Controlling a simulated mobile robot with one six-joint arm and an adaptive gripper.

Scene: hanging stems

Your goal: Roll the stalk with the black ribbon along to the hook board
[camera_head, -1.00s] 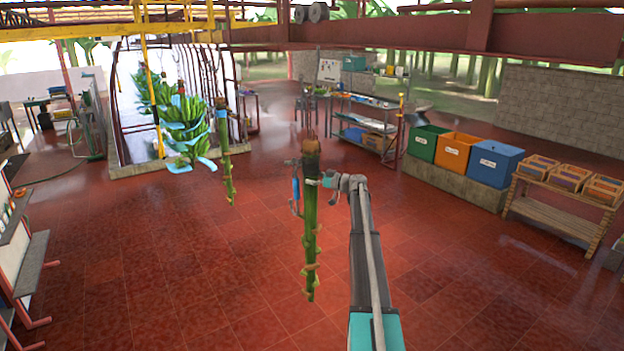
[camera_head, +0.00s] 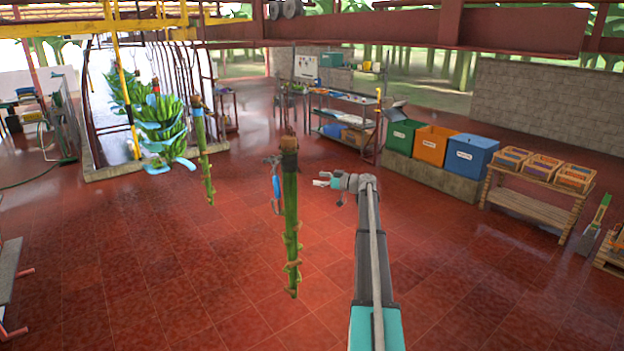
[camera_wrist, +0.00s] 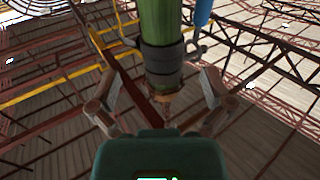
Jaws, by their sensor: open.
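A green stalk (camera_head: 290,215) hangs near the middle of the head view, with brown curled stubs lower down. A black band (camera_head: 289,161), seemingly the ribbon, wraps it below its brown top. My gripper (camera_head: 322,182) is open and empty to the right of the stalk, with a gap between them. In the wrist view, looking up, the stalk (camera_wrist: 162,20) and its dark band (camera_wrist: 160,57) show beyond and between my spread fingers (camera_wrist: 160,92). A blue-handled item (camera_head: 276,188) hangs close left of the stalk. I cannot pick out the hook board for certain.
Another stalk (camera_head: 203,155) with a blue band and a banana bunch (camera_head: 162,130) hang farther back left. A red overhead beam (camera_head: 380,30) crosses above. Green (camera_head: 403,138), orange (camera_head: 434,146) and blue bins (camera_head: 470,155) stand right. The tiled floor (camera_head: 190,270) is clear.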

